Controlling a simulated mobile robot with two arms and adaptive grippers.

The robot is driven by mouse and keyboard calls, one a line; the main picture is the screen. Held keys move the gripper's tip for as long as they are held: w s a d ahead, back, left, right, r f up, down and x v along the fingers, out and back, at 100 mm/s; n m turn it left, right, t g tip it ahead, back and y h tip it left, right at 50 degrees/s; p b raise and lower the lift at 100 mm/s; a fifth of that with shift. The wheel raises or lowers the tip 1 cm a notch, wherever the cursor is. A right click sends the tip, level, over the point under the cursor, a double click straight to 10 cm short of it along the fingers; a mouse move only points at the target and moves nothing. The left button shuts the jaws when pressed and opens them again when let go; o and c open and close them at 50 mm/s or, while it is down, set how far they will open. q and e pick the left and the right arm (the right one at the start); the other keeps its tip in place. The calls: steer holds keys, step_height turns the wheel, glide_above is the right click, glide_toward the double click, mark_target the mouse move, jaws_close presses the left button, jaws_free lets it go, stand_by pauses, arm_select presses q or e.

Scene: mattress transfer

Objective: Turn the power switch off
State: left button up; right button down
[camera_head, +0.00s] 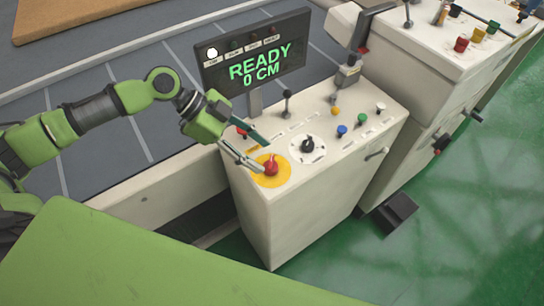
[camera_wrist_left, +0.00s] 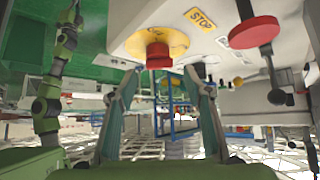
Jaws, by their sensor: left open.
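The control box (camera_head: 275,220) has a slanted white top. On it a red knob (camera_head: 271,168) sits on a yellow disc (camera_head: 286,174), and a black rotary knob (camera_head: 308,145) sits on a white dial. No readable label shows which one is the power switch. My left gripper (camera_head: 260,154) is open at the red knob, one finger above and one beside it. In the left wrist view the red knob (camera_wrist_left: 159,62) on its yellow disc (camera_wrist_left: 158,40) shows between the fingertips (camera_wrist_left: 163,76), without a visible grip. My right gripper is not seen.
The display (camera_head: 256,50) reads READY 0 CM and stands behind the box. Blue, green, white and orange buttons (camera_head: 342,131) and a black lever (camera_head: 287,103) share the panel. A second console (camera_head: 440,80) stands to the right. Green floor (camera_head: 440,240) is open in front.

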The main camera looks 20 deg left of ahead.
mark_target(270, 161)
arm_select(q)
steer(key=p+x, duration=0.1)
steer(key=x, duration=0.3)
steer(key=shift+w+d+f, duration=0.1)
steer(key=shift+d+f, duration=0.2)
steer(key=shift+f, duration=0.1)
steer(key=shift+d, duration=0.1)
steer(key=c, duration=1.1)
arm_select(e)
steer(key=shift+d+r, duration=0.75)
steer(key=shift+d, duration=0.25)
